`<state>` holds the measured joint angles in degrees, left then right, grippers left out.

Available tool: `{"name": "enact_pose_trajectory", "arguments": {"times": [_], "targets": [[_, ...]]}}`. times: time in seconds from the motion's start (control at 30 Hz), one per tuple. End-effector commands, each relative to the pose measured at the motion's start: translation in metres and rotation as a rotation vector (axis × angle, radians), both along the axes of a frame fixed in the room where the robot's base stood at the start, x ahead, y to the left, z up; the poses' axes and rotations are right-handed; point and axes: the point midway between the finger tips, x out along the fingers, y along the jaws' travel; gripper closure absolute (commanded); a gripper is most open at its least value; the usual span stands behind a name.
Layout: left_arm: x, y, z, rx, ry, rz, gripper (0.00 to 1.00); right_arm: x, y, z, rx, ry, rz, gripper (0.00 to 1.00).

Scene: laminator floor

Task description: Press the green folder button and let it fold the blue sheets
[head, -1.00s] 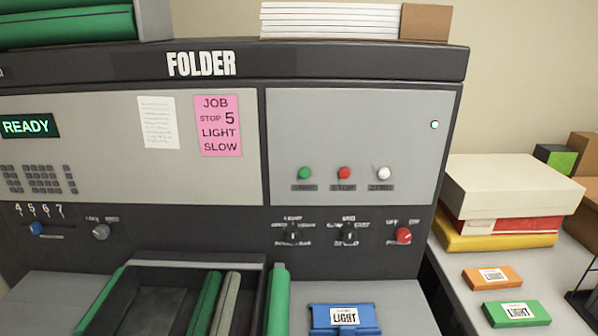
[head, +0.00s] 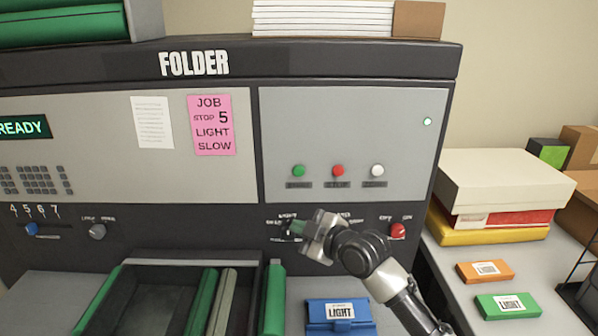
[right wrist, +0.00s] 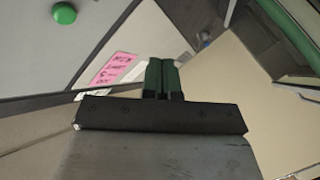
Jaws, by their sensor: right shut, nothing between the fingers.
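The folder machine (head: 350,120) fills the middle of the head view. Its green button (head: 298,171) is the left one in a row with a red button (head: 338,171) and a white button (head: 377,171). My right gripper (head: 290,229) is shut and empty, in front of the lower panel, below the green button and apart from it. In the right wrist view its dark green fingers (right wrist: 162,75) are together, and the green button (right wrist: 64,13) shows at upper left. My left gripper is out of view. No blue sheets are recognisable.
The display (head: 22,127) reads READY. A pink note (head: 212,126) says JOB, STOP 5, LIGHT, SLOW. A blue LIGHT item (head: 315,328) lies below the panel. Boxes (head: 505,180) and orange (head: 485,271) and green (head: 508,306) packets lie on the right table.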

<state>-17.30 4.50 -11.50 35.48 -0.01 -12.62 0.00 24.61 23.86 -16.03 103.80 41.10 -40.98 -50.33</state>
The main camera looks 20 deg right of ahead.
Motion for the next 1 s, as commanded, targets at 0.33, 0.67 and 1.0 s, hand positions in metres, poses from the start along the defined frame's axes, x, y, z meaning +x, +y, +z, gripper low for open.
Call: {"name": "enact_pose_trajectory", "arguments": {"times": [0.33,0.67,1.0], "targets": [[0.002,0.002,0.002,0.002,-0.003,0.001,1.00,0.020,-0.007,0.061,-0.034,-0.165,0.030,1.00],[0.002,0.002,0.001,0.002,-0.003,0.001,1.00,0.020,-0.007,0.061,-0.034,-0.166,0.030,1.00],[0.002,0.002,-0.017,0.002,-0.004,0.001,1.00,0.050,-0.016,0.058,-0.032,-0.166,0.027,1.00]]}}
